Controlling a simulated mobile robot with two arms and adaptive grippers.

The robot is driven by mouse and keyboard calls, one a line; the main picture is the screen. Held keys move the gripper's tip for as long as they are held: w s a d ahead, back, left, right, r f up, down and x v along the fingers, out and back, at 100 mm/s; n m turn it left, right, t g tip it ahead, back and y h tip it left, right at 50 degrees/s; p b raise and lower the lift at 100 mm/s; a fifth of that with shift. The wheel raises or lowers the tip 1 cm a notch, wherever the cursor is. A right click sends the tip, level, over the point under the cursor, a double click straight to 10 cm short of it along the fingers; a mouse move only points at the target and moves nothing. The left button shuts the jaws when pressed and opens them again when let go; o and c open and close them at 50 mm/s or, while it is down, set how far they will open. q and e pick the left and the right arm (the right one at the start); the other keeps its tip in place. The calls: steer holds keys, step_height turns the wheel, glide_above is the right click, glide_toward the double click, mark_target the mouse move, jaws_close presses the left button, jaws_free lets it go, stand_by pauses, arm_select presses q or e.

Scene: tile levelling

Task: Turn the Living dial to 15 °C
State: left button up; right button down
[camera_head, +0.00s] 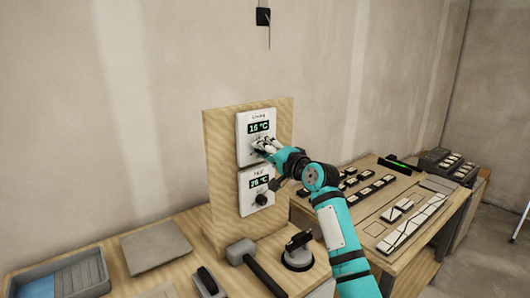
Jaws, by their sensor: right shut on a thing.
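The white Living thermostat panel (253,125) is fixed to the upper part of an upright wooden board (219,150). Its display (259,127) shows green digits that look like 15 °C or 16 °C, too small to be sure. My right gripper (262,146) reaches in from the right and is shut on the Living dial below that display. The fingers hide the dial. My left gripper is not in view.
A rubber mallet (243,252), a suction lifter (297,257) and a grey tray (62,277) lie on the front bench. The right-hand table (417,185) carries several small tiles and a green-lit level (398,161).

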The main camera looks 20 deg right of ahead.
steer(key=shift+f, duration=0.15)
steer(key=c, duration=0.9)
jaws_free()
steer(key=shift+c, duration=0.2)
steer(key=v, duration=1.2)
steer(key=shift+a, duration=0.1)
